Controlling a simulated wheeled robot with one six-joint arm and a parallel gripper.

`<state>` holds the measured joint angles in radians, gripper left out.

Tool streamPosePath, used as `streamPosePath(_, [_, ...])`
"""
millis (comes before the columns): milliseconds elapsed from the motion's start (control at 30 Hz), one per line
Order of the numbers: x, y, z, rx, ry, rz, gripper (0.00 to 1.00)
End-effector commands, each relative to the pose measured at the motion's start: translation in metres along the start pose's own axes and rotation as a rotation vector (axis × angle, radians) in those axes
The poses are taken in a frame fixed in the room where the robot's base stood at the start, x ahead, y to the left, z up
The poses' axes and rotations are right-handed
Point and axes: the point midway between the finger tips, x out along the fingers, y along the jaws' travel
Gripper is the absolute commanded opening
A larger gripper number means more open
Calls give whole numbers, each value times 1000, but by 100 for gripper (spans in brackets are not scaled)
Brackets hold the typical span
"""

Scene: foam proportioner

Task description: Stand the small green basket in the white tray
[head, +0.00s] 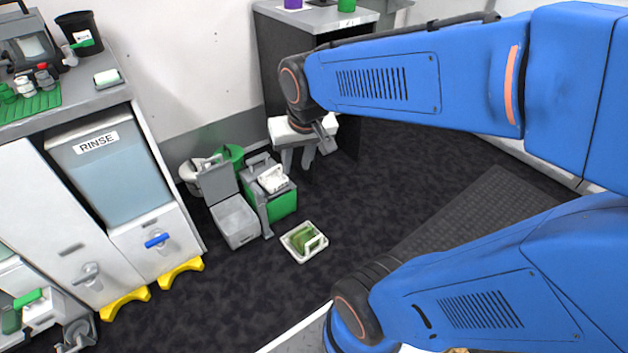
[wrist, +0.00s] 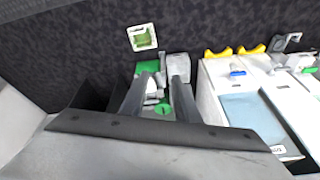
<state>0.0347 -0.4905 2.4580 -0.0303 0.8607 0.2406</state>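The white tray (head: 291,251) lies on the dark floor, in front of the bins. A small green basket (head: 303,238) with a pale handle is inside the tray; whether it is upright or tilted is hard to tell. In the wrist view the tray (wrist: 131,40) is at the top, with the green basket (wrist: 145,38) within its rim. My gripper (head: 307,160) is up beyond and above the tray, near the dark cabinet. Its two grey fingers are apart with nothing between them, as the wrist view (wrist: 163,84) also shows.
A green bin (head: 283,204) and a grey bin with an open lid (head: 236,222) stand behind the tray. A white cabinet labelled RINSE (head: 152,240) with yellow feet is at left. A dark cabinet (head: 345,90) stands behind my gripper. Floor right of the tray is clear.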

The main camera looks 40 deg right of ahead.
Motion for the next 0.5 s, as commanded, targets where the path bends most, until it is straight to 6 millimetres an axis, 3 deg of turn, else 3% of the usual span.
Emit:
streamPosePath(100, [-20, 1, 25, -75, 33, -17, 29])
streamPosePath(300, [-41, 4, 62, -186, 74, -36, 29])
streamPosePath(500, [-49, 6, 82, -246, 94, -45, 29])
